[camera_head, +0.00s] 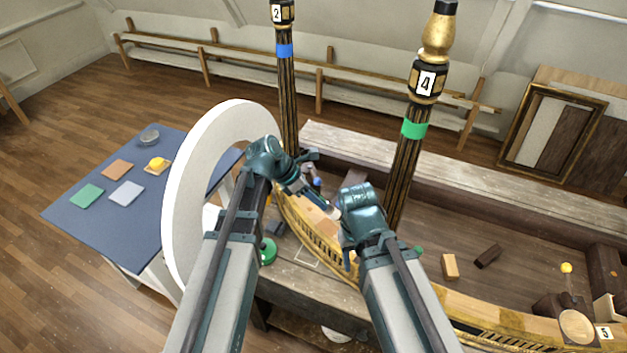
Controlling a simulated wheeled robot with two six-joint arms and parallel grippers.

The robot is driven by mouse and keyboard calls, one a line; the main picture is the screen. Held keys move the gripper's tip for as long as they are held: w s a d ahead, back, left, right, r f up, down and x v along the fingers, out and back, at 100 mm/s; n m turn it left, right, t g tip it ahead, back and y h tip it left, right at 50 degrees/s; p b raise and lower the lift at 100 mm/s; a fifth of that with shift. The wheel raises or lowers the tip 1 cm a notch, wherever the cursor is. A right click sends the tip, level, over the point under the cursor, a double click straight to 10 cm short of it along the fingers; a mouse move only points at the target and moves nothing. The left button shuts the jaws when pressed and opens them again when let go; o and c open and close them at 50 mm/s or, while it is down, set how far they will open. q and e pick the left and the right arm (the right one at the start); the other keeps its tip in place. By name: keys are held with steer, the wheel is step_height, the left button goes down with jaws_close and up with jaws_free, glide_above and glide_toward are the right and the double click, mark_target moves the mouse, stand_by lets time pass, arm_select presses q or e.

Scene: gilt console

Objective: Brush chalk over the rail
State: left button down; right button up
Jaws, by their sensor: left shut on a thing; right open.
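The gilt rail (318,228) curves along the front of the console, from the striped posts at the middle toward the lower right. My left gripper (327,206) is over the rail's left part, shut on a small pale thing. That thing is mostly hidden by the gripper, and I cannot tell whether it is a brush or whether it touches the rail. My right gripper (350,262) is open, lower and close to the rail, largely hidden behind my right arm. I cannot make out loose chalk on the rail.
Striped posts numbered 2 (286,90) and 4 (408,150) rise behind the rail. A blue table (80,205) holds coloured pads. Small blocks (450,266) lie on the console's floor.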

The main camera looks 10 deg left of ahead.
arm_select(q)
step_height(320, 180, down, 3)
steer(key=b, duration=0.3)
steer(key=shift+f, duration=0.1)
arm_select(e)
step_height(320, 180, down, 3)
steer(key=shift+f, duration=0.15)
stand_by(0.5)
